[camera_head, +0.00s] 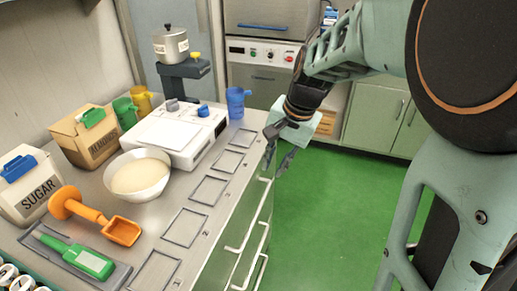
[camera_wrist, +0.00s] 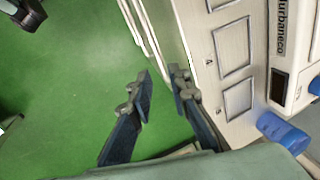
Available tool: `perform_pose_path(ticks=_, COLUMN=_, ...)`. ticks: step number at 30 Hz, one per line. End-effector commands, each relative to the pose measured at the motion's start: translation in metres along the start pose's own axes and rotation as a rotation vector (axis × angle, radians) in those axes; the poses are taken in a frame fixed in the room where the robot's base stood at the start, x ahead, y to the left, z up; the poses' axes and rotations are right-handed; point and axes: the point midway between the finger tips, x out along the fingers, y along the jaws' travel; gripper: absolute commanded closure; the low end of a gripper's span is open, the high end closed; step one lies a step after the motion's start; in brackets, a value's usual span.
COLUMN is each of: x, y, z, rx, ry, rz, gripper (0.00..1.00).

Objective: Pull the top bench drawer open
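The bench (camera_head: 228,187) has drawers on its front, facing the green floor, with long pale bar handles. The uppermost handle (camera_head: 238,232) runs along the front just below the top edge. The drawers look shut. My gripper (camera_head: 278,150) is beside the bench's far front edge, pointing down. In the wrist view my gripper (camera_wrist: 162,78) is open and empty, one finger close to the bench edge and the other over the floor.
On the bench stand a white scale (camera_head: 180,135), a blue mug (camera_head: 236,102), a white bowl (camera_head: 138,175), an orange scoop (camera_head: 122,231) and a sugar box (camera_head: 30,185). Green cabinets (camera_head: 374,115) stand at the back. The floor (camera_head: 325,205) beside the bench is clear.

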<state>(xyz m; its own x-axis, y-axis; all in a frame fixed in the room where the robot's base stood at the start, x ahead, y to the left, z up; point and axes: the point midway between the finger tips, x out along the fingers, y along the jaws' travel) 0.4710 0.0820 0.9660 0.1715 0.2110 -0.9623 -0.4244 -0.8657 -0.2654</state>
Motion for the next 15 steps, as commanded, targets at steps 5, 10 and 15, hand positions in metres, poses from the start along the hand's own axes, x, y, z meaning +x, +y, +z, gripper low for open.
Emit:
perform_pose_path(ticks=5, x=0.036, y=0.004, z=0.039, rx=-0.093, ry=-0.078, rz=0.063, gripper=0.83)
perform_pose_path(ticks=10, x=0.053, y=0.006, z=0.047, rx=-0.109, ry=-0.091, rz=0.074, gripper=0.83)
perform_pose_path(ticks=15, x=0.084, y=0.009, z=0.05, rx=-0.108, ry=-0.092, rz=0.074, gripper=0.83)
